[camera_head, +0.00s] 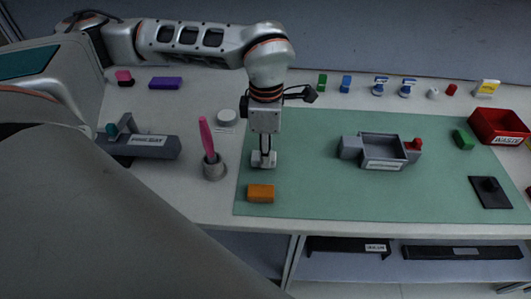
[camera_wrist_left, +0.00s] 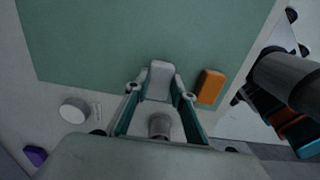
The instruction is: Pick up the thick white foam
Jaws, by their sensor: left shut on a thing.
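The thick white foam (camera_head: 263,162) is a small pale block at the left part of the green mat. It also shows in the left wrist view (camera_wrist_left: 160,80), between the fingertips. My left gripper (camera_head: 263,158) points straight down and is shut on the foam, with its fingers on either side of it. The wrist view shows the same gripper (camera_wrist_left: 161,92). I cannot tell whether the foam touches the mat. My right gripper is not in view.
An orange block (camera_head: 261,193) lies close on the near side. A grey cup (camera_head: 214,170) with a pink object stands to the left; a white disc (camera_head: 227,116) lies behind it. A grey tray fixture (camera_head: 383,165) is to the right. The mat (camera_head: 318,195) between is clear.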

